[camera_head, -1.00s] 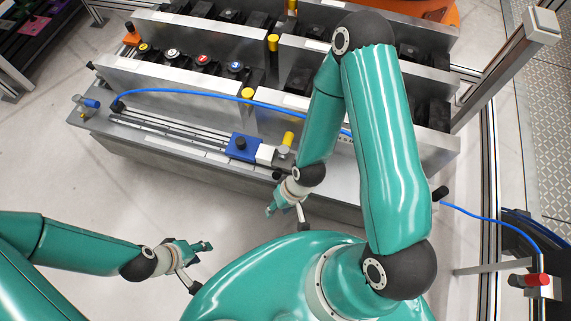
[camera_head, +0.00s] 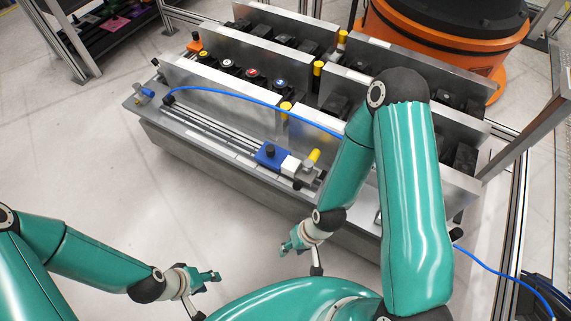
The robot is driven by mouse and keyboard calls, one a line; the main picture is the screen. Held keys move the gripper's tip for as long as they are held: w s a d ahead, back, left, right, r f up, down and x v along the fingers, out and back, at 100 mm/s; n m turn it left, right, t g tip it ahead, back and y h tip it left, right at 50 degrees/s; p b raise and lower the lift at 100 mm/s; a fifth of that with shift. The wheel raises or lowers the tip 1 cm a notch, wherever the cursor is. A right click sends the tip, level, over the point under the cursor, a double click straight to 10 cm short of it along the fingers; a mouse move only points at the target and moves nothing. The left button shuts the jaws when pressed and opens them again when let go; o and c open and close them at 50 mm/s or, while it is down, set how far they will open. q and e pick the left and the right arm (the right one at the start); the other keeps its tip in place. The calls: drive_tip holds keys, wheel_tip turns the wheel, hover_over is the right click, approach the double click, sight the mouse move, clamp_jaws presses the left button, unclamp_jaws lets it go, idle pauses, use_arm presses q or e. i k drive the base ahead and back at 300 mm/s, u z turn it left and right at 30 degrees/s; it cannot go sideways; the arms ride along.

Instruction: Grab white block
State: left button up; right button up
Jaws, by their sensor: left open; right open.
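The white block (camera_head: 290,166) sits on the drive unit's front rail, against the right side of a blue block (camera_head: 269,156) with a black knob. A grey metal piece (camera_head: 306,171) with a yellow cylinder stands just right of it. My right gripper (camera_head: 286,246) is open and empty, in front of the unit and below the white block in the picture, clear of it. My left gripper (camera_head: 217,277) is open and empty over the floor, farther from the block, to the lower left. My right arm covers part of the unit's right side.
A blue hose (camera_head: 236,96) arches over the drive unit (camera_head: 205,158). Upright metal plates (camera_head: 222,87) stand behind the rail, with coloured buttons between them. An orange round machine (camera_head: 440,45) stands at the back right. The floor (camera_head: 110,190) at the left is clear.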

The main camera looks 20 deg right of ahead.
sight(290, 167)
drive_tip(key=i, duration=0.85)
drive_tip(key=z, duration=0.05)
